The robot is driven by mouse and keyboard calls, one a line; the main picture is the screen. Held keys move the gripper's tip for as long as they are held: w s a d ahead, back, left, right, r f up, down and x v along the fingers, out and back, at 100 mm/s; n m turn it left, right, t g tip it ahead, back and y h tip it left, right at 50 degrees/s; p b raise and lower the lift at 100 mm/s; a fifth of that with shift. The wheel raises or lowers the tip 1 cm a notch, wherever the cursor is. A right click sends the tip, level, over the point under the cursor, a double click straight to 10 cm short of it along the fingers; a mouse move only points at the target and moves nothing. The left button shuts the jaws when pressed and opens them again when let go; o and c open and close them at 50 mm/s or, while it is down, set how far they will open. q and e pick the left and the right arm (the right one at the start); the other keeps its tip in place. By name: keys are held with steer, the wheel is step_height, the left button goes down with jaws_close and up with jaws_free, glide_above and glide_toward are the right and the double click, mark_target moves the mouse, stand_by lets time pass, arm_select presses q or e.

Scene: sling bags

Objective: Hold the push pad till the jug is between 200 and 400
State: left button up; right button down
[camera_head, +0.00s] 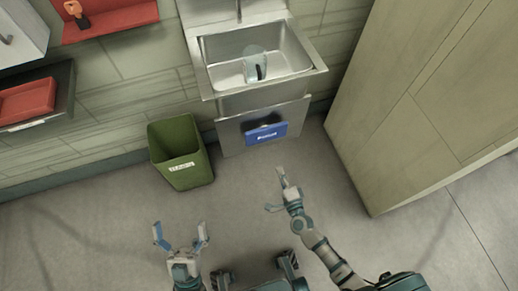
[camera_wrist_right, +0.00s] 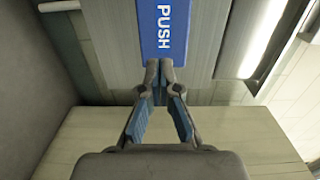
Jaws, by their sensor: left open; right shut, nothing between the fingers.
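The blue push pad (camera_head: 265,133) is on the front panel below the steel sink in the head view. In the right wrist view the push pad (camera_wrist_right: 163,28) shows the word PUSH. The clear jug (camera_head: 255,63) with a dark handle stands in the sink basin; its water level and markings are too small to read. My right gripper (camera_head: 280,189) is below the pad in the head view. In the wrist view my right gripper (camera_wrist_right: 159,72) is shut and empty, its tips at the pad's lower edge; contact cannot be told. My left gripper (camera_head: 180,232) is open and empty, away from the sink.
The steel sink (camera_head: 208,78) stands against the tiled wall. A green bin (camera_head: 182,172) is on the floor left of it. A large tan cabinet (camera_head: 395,120) stands on the right. Red trays (camera_head: 110,20) are at upper left. The floor before the sink is clear.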

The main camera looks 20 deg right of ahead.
arm_select(q)
steer(key=shift+s+a+r, duration=0.2)
steer(key=shift+s+r, duration=0.1)
steer(key=shift+r, duration=0.1)
arm_select(e)
steer(key=shift+a+r+m, duration=0.1)
steer(key=shift+r+m, duration=0.05)
steer(key=shift+m, duration=0.15)
